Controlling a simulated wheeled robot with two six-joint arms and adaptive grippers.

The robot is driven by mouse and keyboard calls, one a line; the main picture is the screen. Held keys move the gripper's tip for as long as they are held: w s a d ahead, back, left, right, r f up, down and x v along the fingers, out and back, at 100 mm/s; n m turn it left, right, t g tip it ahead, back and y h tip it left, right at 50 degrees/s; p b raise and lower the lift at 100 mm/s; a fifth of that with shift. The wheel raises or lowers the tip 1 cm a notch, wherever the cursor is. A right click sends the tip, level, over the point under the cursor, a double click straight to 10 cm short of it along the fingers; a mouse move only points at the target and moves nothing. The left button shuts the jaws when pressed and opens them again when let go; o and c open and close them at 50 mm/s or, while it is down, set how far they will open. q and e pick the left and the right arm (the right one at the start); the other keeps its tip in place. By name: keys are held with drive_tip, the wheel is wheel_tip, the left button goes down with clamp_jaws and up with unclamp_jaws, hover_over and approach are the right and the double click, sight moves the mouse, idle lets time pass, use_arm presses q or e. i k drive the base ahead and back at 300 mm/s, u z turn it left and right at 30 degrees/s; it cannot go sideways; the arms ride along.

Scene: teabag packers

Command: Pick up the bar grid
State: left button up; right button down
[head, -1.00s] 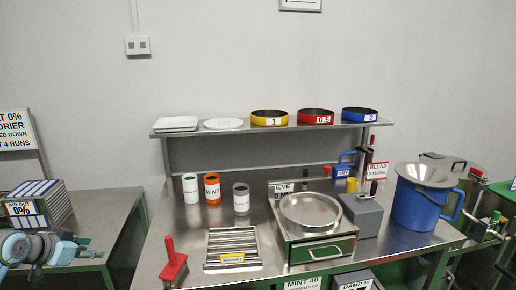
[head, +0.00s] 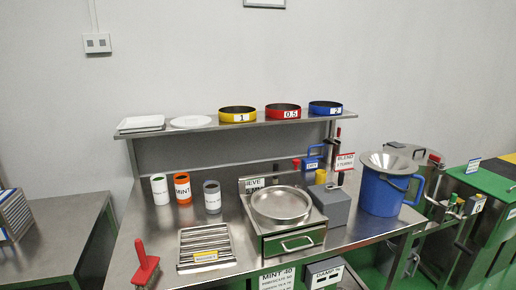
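The bar grid (head: 204,240) is a flat metal frame of parallel bars with a yellow-edged label on its front bar. In the head view it lies flat on the steel table (head: 150,222), left of the sieve unit and right of a red-handled brush. Nothing covers it. Neither of my grippers shows in the head view now.
A red-handled brush (head: 146,264) lies at the table's front left. The sieve unit (head: 290,243) with a round pan stands close on the grid's right. White, orange (head: 183,188) and grey cups stand behind. A blue jug (head: 382,192) with a funnel is at the right.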

sight(207, 257)
drive_tip(key=k, duration=1.05)
drive_tip(key=z, duration=1.1)
drive_tip(key=i, duration=1.1)
drive_tip(key=u, duration=0.55)
drive_tip(key=i, duration=0.6)
drive_tip(key=u, duration=0.55)
